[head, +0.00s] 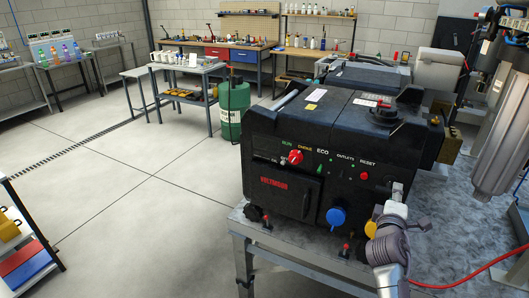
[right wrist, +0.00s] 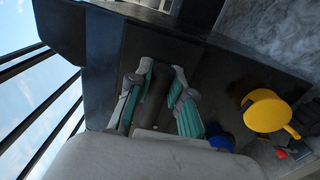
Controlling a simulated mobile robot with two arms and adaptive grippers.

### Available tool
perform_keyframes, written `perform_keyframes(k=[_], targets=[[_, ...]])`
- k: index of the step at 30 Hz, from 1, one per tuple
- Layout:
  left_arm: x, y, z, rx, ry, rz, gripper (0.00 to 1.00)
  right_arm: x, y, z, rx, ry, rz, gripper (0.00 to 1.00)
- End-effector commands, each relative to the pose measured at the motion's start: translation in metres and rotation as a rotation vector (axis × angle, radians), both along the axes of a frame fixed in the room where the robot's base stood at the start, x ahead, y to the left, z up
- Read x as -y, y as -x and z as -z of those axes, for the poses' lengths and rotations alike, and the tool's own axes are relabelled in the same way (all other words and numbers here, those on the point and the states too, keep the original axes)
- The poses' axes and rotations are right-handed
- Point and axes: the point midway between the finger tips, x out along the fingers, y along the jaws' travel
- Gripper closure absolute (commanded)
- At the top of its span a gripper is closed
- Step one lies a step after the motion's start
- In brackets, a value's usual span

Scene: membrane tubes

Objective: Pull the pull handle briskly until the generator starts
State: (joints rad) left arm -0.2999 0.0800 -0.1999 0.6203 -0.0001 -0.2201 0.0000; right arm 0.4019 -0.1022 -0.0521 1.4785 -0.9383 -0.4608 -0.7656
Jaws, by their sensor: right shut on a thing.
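The black generator (head: 285,120) stands on a metal bench, its front panel facing me with a red knob, a blue cap and labels. My right gripper (head: 396,202) is at the right end of this front panel. In the right wrist view its fingers with teal pads (right wrist: 162,78) are shut around a dark bar, the pull handle (right wrist: 154,106). In the head view the gripper hides the handle. No pulled-out cord can be made out. My left gripper is not in view.
The bench top (head: 455,215) is bare to the right, with a red cable (head: 470,272) running over it. A yellow round part (right wrist: 267,112) is close beside the gripper. A green cylinder (head: 233,105) stands behind the generator. The floor at left is open.

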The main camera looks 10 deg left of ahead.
Motion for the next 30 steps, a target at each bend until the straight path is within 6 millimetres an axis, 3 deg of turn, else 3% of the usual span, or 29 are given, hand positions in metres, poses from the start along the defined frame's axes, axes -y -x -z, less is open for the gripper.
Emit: perform_keyframes(k=[5,11,15,19,23,30], targets=[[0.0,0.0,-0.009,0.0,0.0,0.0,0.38,-0.006,0.018,0.001,-0.007,-0.002,-0.001,1.0],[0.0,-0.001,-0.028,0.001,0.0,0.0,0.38,-0.027,0.095,0.001,-0.009,-0.007,0.0,1.0],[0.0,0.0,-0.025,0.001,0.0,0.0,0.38,-0.043,0.151,0.004,-0.007,-0.008,0.0,1.0],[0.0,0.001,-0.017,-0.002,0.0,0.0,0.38,-0.056,0.193,0.004,-0.004,-0.007,0.001,1.0],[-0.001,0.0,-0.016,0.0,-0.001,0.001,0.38,-0.061,0.208,0.0,-0.001,-0.003,0.0,1.0],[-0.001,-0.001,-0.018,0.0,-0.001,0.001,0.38,-0.061,0.207,-0.002,-0.001,-0.001,0.0,1.0]])
